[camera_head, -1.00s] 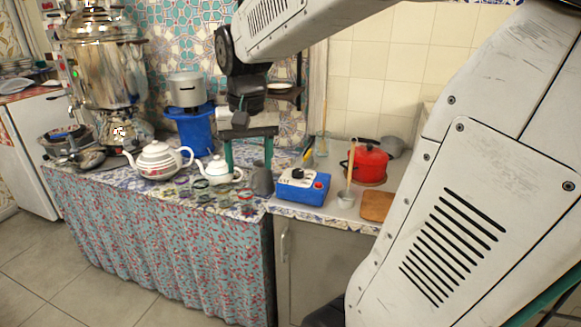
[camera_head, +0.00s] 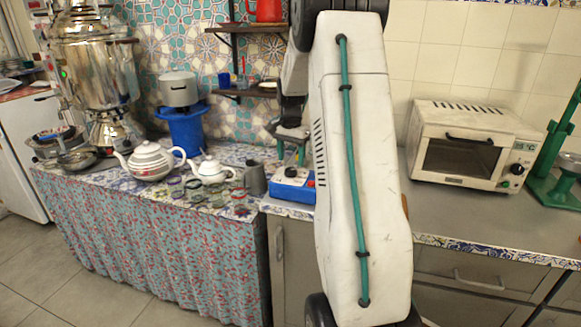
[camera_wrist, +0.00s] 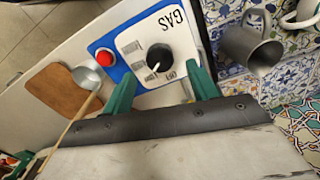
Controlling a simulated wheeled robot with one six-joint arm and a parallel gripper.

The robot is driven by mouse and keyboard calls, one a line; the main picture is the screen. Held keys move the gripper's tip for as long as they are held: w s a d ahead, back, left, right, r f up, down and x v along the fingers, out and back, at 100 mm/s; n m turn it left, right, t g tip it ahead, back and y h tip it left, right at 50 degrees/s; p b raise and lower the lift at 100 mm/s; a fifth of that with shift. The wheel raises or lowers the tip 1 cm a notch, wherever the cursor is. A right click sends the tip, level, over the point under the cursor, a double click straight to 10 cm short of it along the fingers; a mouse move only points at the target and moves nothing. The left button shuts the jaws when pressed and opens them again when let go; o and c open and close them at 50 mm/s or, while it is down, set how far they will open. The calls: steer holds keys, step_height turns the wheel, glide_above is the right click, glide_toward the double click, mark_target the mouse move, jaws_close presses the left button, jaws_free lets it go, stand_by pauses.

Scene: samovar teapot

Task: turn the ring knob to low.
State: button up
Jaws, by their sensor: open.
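The ring knob is a round black knob (camera_wrist: 160,57) with a white pointer on a white panel marked GAS, on a blue box (camera_wrist: 113,57). In the wrist view its pointer points down and slightly left; the small labels around it are too small to read surely. The head view shows the knob (camera_head: 291,171) on the blue box (camera_head: 293,189), partly hidden by my arm. My gripper (camera_wrist: 162,78) is open, its green fingers on either side below the knob in the wrist picture, not closed on it. In the head view my gripper (camera_head: 291,152) is just above the box.
A red button (camera_wrist: 103,57), a metal cup with a stick (camera_wrist: 87,78) and a brown board (camera_wrist: 62,88) lie left of the knob in the wrist view. A grey pitcher (camera_wrist: 250,48) stands right. Teapots (camera_head: 150,162) and a toaster oven (camera_head: 470,145) flank the area.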

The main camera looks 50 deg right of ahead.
mark_target(291, 169)
steer(key=shift+f, duration=2)
steer(key=c, duration=1)
steer(key=shift+n, duration=1.3)
steer(key=o, duration=1)
steer(key=shift+r, duration=0.1)
step_height(291, 169, up, 8)
steer(key=shift+f, duration=0.15)
